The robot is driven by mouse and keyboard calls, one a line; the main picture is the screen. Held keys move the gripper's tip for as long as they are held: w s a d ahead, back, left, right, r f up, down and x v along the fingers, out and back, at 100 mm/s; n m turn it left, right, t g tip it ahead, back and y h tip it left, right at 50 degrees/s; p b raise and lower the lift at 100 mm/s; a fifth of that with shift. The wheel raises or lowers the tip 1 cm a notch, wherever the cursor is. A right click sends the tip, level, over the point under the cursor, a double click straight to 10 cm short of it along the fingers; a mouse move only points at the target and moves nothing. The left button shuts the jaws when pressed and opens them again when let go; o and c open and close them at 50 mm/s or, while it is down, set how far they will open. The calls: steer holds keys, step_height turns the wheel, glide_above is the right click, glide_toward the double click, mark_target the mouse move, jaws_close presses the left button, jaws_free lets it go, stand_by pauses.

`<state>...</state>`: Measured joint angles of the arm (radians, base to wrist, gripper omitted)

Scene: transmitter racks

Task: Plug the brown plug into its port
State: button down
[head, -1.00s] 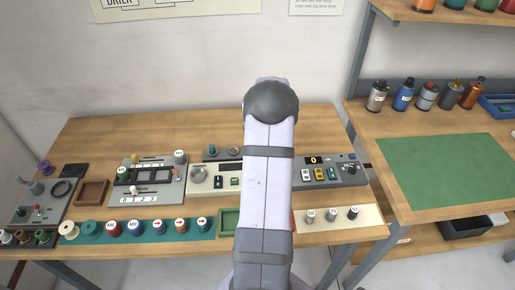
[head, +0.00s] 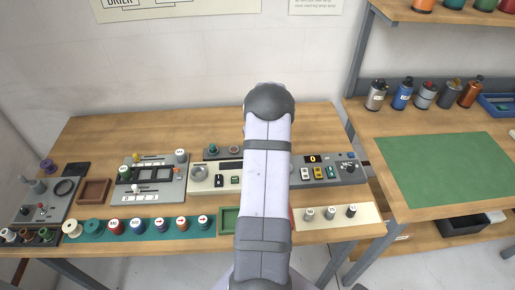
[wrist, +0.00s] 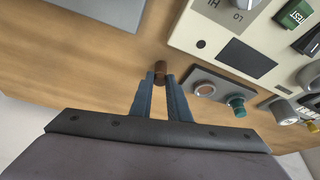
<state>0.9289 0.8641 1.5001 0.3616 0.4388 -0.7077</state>
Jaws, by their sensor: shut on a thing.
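In the wrist view the brown plug (wrist: 160,70) is a small brown cylinder between the fingertips of my gripper (wrist: 160,80), which is shut on it. It is above the bare wooden bench. A small grey panel (wrist: 219,94) lies to its right, apart from the plug. The panel has a round port with a brown ring (wrist: 204,89) and a teal plug (wrist: 237,105) beside it. In the head view the same panel (head: 223,153) is at the back of the bench, left of my arm. My gripper is hidden behind my arm there.
A cream panel with a knob (wrist: 239,17) and buttons adjoins the small panel in the wrist view. In the head view, other consoles (head: 152,176) and a row of spools (head: 113,227) stand to the left. Bare wood lies behind the consoles (head: 200,125).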

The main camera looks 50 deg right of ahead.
step_height(320, 180, up, 10)
steer(key=b, duration=0.3)
steer(key=w+a+r, duration=0.2)
steer(key=w+a, duration=0.4)
steer(key=shift+w+a+f+p, duration=0.1)
steer(key=shift+f+p, duration=0.6)
steer(key=shift+f, duration=1.9)
steer(key=shift+w+a+f+p, duration=0.1)
steer(key=shift+f+p, duration=0.55)
steer(key=shift+f, duration=1.95)
steer(key=shift+f, duration=0.15)
steer(key=c, duration=1.7)
jaws_free()
